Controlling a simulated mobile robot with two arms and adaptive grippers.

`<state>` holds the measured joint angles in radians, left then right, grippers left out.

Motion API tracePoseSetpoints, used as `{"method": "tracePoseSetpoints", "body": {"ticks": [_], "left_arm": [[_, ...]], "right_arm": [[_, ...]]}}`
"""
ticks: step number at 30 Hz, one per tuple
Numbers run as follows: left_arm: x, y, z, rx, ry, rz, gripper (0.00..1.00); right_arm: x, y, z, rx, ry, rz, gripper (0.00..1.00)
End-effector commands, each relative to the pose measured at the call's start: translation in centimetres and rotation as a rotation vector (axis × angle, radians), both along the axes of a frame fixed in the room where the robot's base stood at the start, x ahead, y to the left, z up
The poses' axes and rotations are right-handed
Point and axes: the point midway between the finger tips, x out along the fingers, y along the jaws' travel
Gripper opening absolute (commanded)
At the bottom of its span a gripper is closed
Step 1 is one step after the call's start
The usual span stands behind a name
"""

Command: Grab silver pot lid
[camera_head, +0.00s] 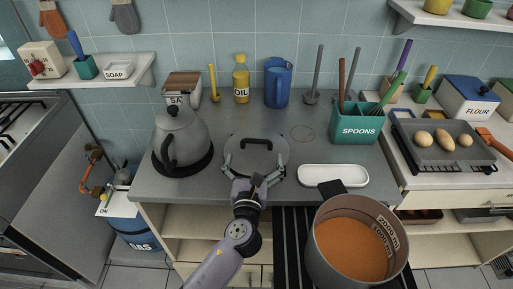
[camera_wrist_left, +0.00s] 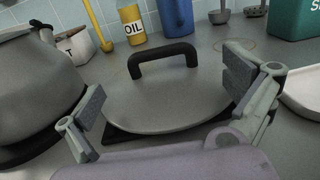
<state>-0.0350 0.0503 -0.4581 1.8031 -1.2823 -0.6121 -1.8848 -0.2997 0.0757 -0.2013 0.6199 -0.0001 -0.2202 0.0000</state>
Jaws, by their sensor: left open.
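The silver pot lid (camera_head: 243,153) lies flat on the grey counter, with a black arched handle (camera_head: 257,142) on top. It also shows in the left wrist view (camera_wrist_left: 165,105), resting on a dark flat piece (camera_wrist_left: 112,135). My left gripper (camera_head: 254,168) is open at the lid's near edge. Its fingers spread to the left and right of the lid's near part, and the handle stands beyond the fingertips with nothing between them. In the left wrist view the gripper (camera_wrist_left: 166,92) is empty; I cannot tell if either finger touches the rim. My right gripper is out of view.
A grey kettle (camera_head: 182,135) stands left of the lid. A white tray (camera_head: 333,174) lies to the right, near the green spoons box (camera_head: 355,128). A large pot of orange soup (camera_head: 350,248) is at front right. An oil bottle (camera_head: 241,80) and blue jug (camera_head: 277,85) stand behind.

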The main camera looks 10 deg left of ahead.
Motion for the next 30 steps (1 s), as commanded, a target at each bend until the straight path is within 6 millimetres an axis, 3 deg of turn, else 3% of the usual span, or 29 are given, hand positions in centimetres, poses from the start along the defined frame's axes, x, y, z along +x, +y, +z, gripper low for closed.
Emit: {"method": "tracePoseSetpoints", "body": {"ticks": [15, 22, 30], "left_arm": [[5.4, 0.6, 0.5, -0.001, 0.0, 0.001, 1.0], [5.5, 0.7, 0.5, -0.001, 0.001, 0.001, 1.0], [5.5, 0.7, 0.5, -0.001, 0.001, 0.001, 0.83]], "right_arm": [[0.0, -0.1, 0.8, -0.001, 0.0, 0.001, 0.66], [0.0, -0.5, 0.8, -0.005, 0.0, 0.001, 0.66], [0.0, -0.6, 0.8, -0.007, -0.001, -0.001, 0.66]]}}
